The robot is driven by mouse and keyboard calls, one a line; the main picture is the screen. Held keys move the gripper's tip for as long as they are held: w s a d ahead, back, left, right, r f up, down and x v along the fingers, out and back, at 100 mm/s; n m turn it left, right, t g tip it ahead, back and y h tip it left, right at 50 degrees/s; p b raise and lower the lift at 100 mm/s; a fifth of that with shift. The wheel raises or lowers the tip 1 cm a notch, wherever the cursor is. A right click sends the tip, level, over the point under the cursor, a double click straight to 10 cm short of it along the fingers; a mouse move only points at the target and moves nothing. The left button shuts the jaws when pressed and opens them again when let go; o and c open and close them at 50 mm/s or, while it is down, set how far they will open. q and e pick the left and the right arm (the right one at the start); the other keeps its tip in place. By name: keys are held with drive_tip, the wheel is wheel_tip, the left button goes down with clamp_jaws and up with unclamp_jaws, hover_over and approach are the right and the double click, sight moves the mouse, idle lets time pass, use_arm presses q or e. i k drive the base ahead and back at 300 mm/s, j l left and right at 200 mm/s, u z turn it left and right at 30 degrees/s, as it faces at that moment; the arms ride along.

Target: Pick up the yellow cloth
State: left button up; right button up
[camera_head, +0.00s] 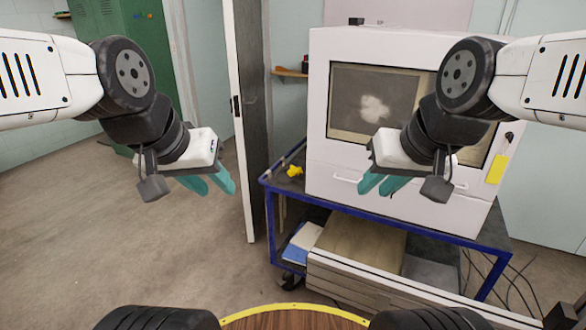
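A small crumpled yellow cloth (294,171) lies on the top of a blue-framed cart, near its left corner, beside a white machine. My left gripper (211,185) hangs in the air left of the cloth in the picture, with its two teal fingers apart and nothing between them. My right gripper (381,185) is in the air right of the cloth, in front of the machine, with its teal fingers apart and empty. Neither gripper touches the cloth.
The white machine (322,140) with a dark window fills most of the blue-framed cart (345,207). A drawer-like box (362,241) and papers (303,239) sit on its lower level. A narrow door (241,110) stands left of the cart. Floor (150,250) at left is clear.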

sight(294, 170)
drive_tip(key=i+j, duration=0.15)
drive_tip(key=j, duration=0.2)
drive_tip(key=i+j, duration=0.1)
drive_tip(key=j, duration=0.25)
drive_tip(key=i+j, duration=0.15)
drive_tip(key=j, duration=0.15)
drive_tip(key=i+j, duration=0.1)
drive_tip(key=j, duration=0.25)
drive_tip(key=i+j, duration=0.1)
drive_tip(key=i, duration=0.3)
drive_tip(key=i+j, duration=0.1)
drive_tip(key=i, duration=0.35)
drive_tip(key=i+l, duration=0.2)
drive_tip(key=i, duration=0.15)
